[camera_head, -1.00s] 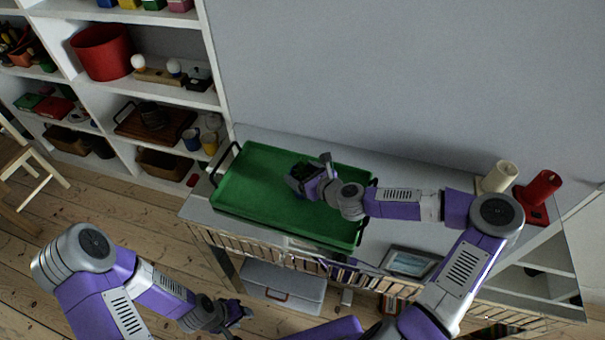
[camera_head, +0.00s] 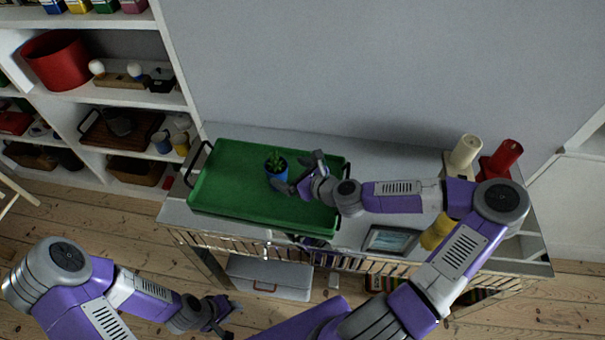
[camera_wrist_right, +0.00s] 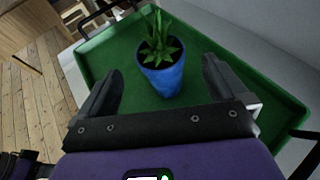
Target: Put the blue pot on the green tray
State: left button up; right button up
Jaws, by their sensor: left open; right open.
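The blue pot (camera_head: 277,179) with a green plant stands upright on the green tray (camera_head: 225,178), near its middle. The tray has dark handles and lies on the cabinet top. My right gripper (camera_head: 297,174) is open beside the pot, to its right in the head view. In the right wrist view the pot (camera_wrist_right: 164,78) shows beyond and between the open fingers (camera_wrist_right: 160,85), with the tray (camera_wrist_right: 112,55) under it. My left gripper (camera_head: 226,313) is open and empty, low in front of the cabinet, away from the tray.
White shelves (camera_head: 140,80) with a red bin (camera_head: 62,60) stand at left. A wall runs behind the cabinet.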

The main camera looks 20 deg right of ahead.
jog(key=shift+p+v, duration=0.6)
jog(key=shift+v, duration=1.8)
